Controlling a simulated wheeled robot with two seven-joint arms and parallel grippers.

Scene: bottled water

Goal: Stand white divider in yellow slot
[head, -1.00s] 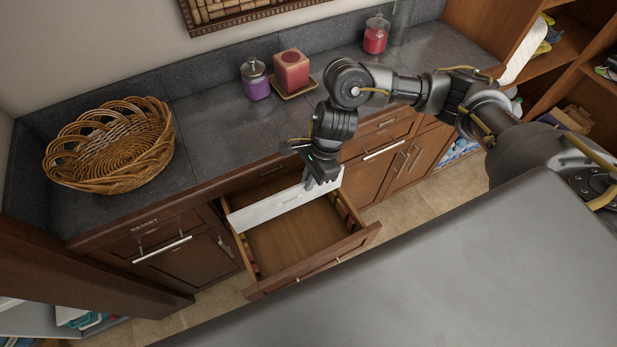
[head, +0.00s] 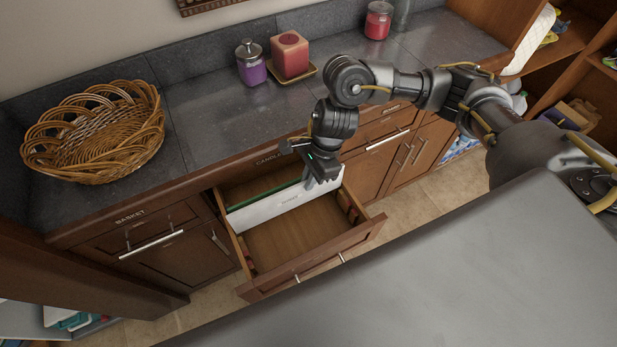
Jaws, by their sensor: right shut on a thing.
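The white divider (head: 268,213) is a long flat panel standing on edge across the open wooden drawer (head: 305,239), toward its back. My right gripper (head: 320,182) is shut on the divider near its right end, from above. Whether the divider's lower edge touches the drawer floor cannot be told. A green strip (head: 262,193) shows just behind the divider. Small red marks (head: 246,243) show on the drawer's left inner side. I cannot make out a yellow slot. My left gripper is not in view.
A wicker basket (head: 95,137), a purple jar (head: 250,66), a red candle (head: 290,54) on a small tray and a red jar (head: 378,22) stand on the dark counter (head: 215,118). The drawer's front part is empty. A grey surface (head: 430,270) fills the lower right.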

